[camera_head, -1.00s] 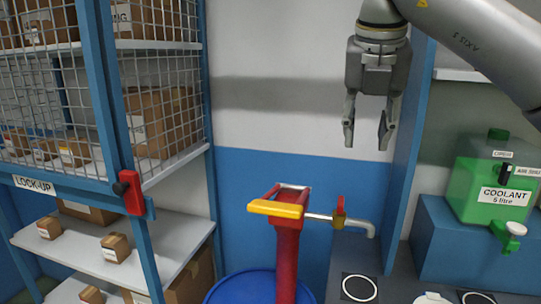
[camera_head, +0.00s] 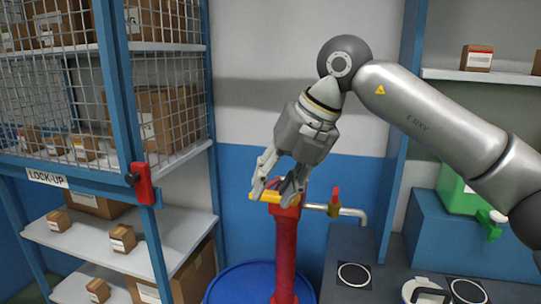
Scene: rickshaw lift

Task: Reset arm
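My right gripper (camera_head: 273,197) comes in from the right, tilted down and to the left. Its two fingers are apart, one on each side of the yellow handle (camera_head: 262,197) in this view. I cannot tell whether they touch the handle. The handle tops a red upright post (camera_head: 286,255), and the gripper hides part of it. The post stands at a blue drum (camera_head: 240,283). My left gripper is not in view.
A blue lock-up cage (camera_head: 165,70) with boxes and a red latch (camera_head: 143,184) stands at the left. A tap pipe (camera_head: 350,212) is right of the post. A blue upright panel (camera_head: 398,150) and my arm partly hide a green coolant container (camera_head: 455,190).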

